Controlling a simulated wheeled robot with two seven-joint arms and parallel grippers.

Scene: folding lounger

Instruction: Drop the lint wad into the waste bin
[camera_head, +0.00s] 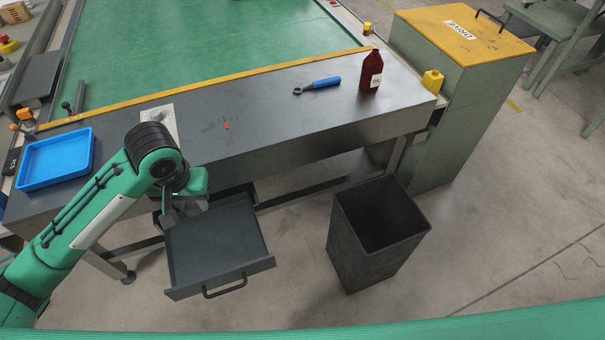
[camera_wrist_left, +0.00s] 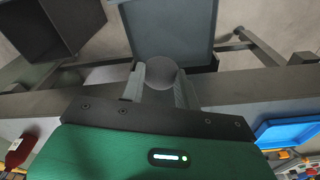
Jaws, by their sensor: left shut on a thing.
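The lint wad (camera_wrist_left: 161,73) is a round grey lump between the fingers of my left gripper (camera_wrist_left: 160,84) in the left wrist view. The gripper is shut on it. In the head view my left gripper (camera_head: 180,212) is at the back left of the open drawer, and the wad cannot be made out there. The waste bin (camera_head: 349,247) is a dark, open-topped square bin on the floor, to the right of the drawer and apart from the gripper. It also shows at the upper left of the left wrist view (camera_wrist_left: 32,42). My right gripper is not in view.
The drawer (camera_head: 215,245) is pulled out below the grey bench (camera_head: 290,110) and looks empty. On the bench are a blue tray (camera_head: 58,158), a blue-handled tool (camera_head: 322,83) and a dark red bottle (camera_head: 371,72). A cabinet (camera_head: 465,100) stands behind the bin. Floor shows between drawer and bin.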

